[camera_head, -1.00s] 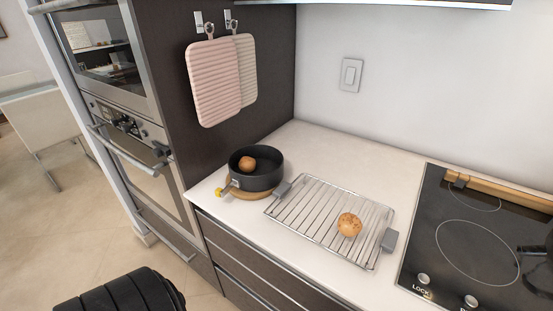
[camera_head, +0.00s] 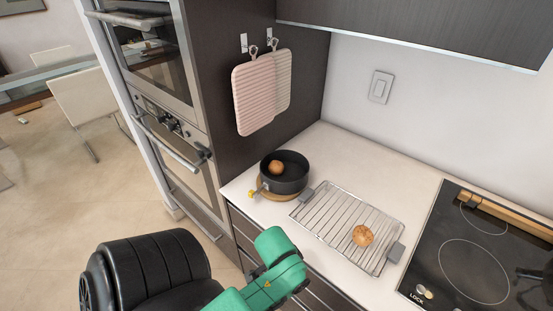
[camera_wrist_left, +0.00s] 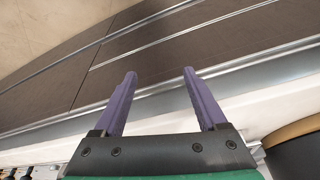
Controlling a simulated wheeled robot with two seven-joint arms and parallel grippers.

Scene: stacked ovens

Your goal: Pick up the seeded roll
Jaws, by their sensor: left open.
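A golden roll with a speckled top (camera_head: 362,236), which looks like the seeded roll, sits on a wire rack (camera_head: 322,215) on the counter. A smoother brown roll (camera_head: 276,167) lies inside a black pot (camera_head: 290,183). My left gripper (camera_wrist_left: 158,72) is open and empty in the left wrist view, its purple fingers over the counter's front edge and drawer fronts. No roll shows in that view. In the head view my green left arm is in front of the counter, and its fingers cannot be made out. My right gripper is not in view.
The pot stands on a round wooden board (camera_head: 270,193) left of the rack. A black cooktop (camera_head: 470,250) lies to the right. Stacked ovens (camera_head: 165,130) stand at the left, and two pot holders (camera_head: 254,97) hang on the dark side panel. The counter behind the rack is clear.

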